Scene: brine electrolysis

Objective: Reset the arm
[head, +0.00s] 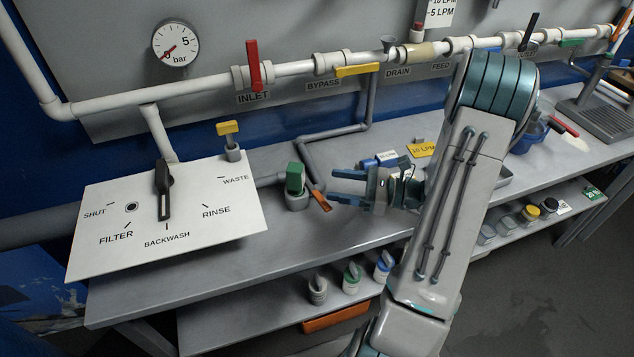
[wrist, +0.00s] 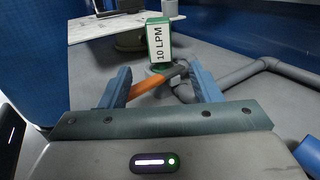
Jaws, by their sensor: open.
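My gripper (head: 347,187) is at the end of my arm, held over the grey bench and pointing left. Its two blue fingers are apart, and it also shows in the wrist view (wrist: 163,90). Nothing is seen between the fingers in the head view. In the head view the green block (head: 295,178) stands left of the gripper, and the orange handle (head: 320,200) lies just by the fingertips. I cannot tell whether they touch.
A white valve panel (head: 110,245) with a black lever (head: 163,190) stands on the left. White pipework with a red inlet handle (head: 254,65) and a yellow bypass handle (head: 357,70) runs along the wall. A lower shelf (head: 250,325) holds several fittings. The bench front (head: 260,262) is clear.

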